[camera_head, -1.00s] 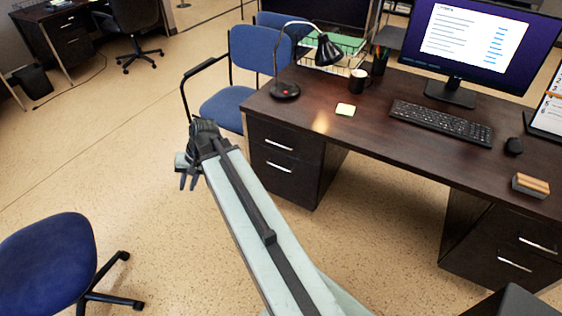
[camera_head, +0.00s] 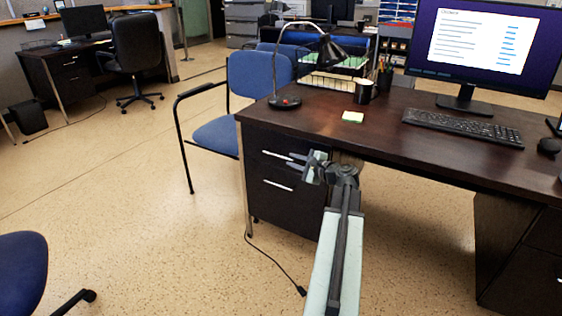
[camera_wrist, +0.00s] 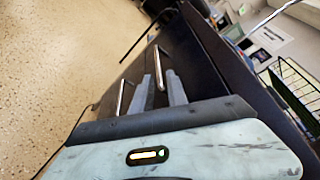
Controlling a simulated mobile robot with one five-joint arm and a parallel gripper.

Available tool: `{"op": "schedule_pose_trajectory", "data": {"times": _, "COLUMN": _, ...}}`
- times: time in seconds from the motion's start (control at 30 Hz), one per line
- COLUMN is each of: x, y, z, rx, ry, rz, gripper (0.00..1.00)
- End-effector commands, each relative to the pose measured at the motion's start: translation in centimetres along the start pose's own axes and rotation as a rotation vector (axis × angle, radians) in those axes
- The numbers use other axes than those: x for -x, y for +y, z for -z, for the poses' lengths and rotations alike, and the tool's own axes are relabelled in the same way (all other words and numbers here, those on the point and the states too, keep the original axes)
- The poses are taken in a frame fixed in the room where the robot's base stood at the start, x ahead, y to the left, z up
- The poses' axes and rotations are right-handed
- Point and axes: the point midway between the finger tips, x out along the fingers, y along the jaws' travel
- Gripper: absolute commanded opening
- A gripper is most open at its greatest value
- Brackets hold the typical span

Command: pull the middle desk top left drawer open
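The middle desk (camera_head: 390,128) is dark brown with a left pedestal. Its top left drawer (camera_head: 259,143) looks closed and has a silver bar handle (camera_head: 274,155). My gripper (camera_head: 293,163) is at the front of this pedestal, beside the right end of the top handle. In the wrist view, my two grey fingers (camera_wrist: 160,85) are apart, and the top handle (camera_wrist: 161,66) shows between and just beyond them. I cannot tell whether they touch it. The lower drawer handle (camera_wrist: 124,95) is to the left in that view.
A blue chair (camera_head: 243,95) stands just left of the desk. A lamp (camera_head: 286,101), mug (camera_head: 363,92) and keyboard (camera_head: 462,127) are on the desktop. A black cable (camera_head: 275,265) lies on the floor below. Open floor (camera_head: 140,210) spreads to the left.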

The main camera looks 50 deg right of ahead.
Motion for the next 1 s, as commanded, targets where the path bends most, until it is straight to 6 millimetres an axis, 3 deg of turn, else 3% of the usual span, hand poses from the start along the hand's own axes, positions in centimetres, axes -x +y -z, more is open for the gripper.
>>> {"op": "schedule_pose_trajectory", "data": {"times": 0.4, "x": -7.0, "y": 0.2, "z": 0.0, "rx": 0.003, "ry": -0.004, "rz": -0.004, "gripper": 0.19}}
{"op": "schedule_pose_trajectory", "data": {"times": 0.67, "x": -7.4, "y": 0.1, "z": -0.2, "rx": 0.003, "ry": -0.002, "rz": -0.003, "gripper": 0.19}}
{"op": "schedule_pose_trajectory", "data": {"times": 0.77, "x": -7.4, "y": 0.2, "z": -0.2, "rx": 0.003, "ry": -0.003, "rz": -0.003, "gripper": 0.0}}
{"op": "schedule_pose_trajectory", "data": {"times": 1.0, "x": -7.4, "y": 0.2, "z": -0.2, "rx": 0.003, "ry": -0.003, "rz": -0.004, "gripper": 0.0}}
